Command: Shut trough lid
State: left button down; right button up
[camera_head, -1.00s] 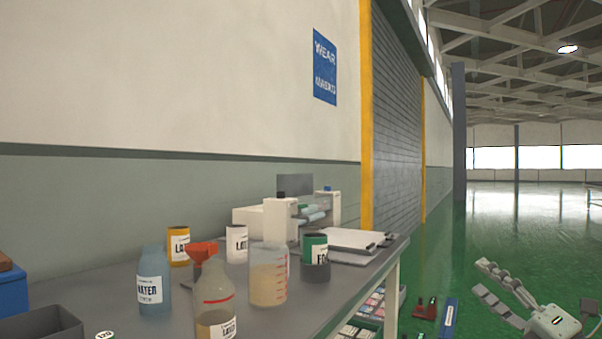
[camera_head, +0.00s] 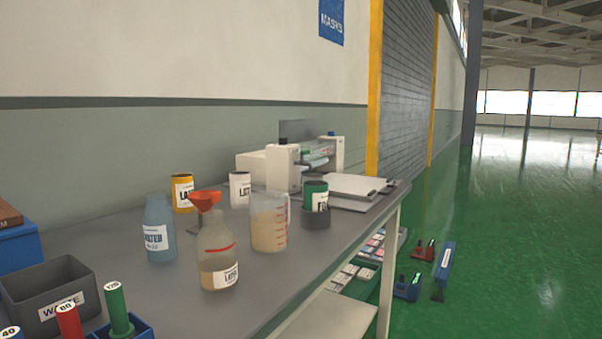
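I see no trough or trough lid that I can make out in the head view. Neither of my grippers shows in this frame. A long grey table (camera_head: 250,305) runs along the wall, bearing bottles, cans and a white machine (camera_head: 283,168) with rollers at its far end.
On the table stand a blue water bottle (camera_head: 159,230), a latex bottle (camera_head: 217,255), a measuring jug (camera_head: 268,222), an orange funnel (camera_head: 205,199) and a grey waste bin (camera_head: 48,295). Small devices (camera_head: 408,288) lie on the green floor beyond the table. Open floor lies right.

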aim_at(296, 130)
jog(key=i+l, duration=0.1)
jog(key=l, duration=0.25)
jog(key=i+l, duration=0.1)
jog(key=l, duration=0.2)
jog(key=i+l+u, duration=0.1)
jog(key=l, duration=0.25)
jog(key=i+l, duration=0.2)
jog(key=l, duration=0.15)
jog(key=i+l+u, duration=0.15)
jog(key=l, duration=0.2)
jog(key=i+l, duration=0.2)
jog(key=l, duration=0.15)
jog(key=i+l+u, duration=0.15)
jog(key=l, duration=0.2)
jog(key=i+l, duration=0.15)
jog(key=l, duration=0.2)
jog(key=i+l+u, duration=0.15)
jog(key=l, duration=0.25)
jog(key=i+l+u, duration=0.1)
jog(key=l, duration=0.65)
jog(key=i+l+u, duration=0.15)
jog(key=l, duration=0.6)
jog(key=i+l+u, duration=0.1)
jog(key=l, duration=0.65)
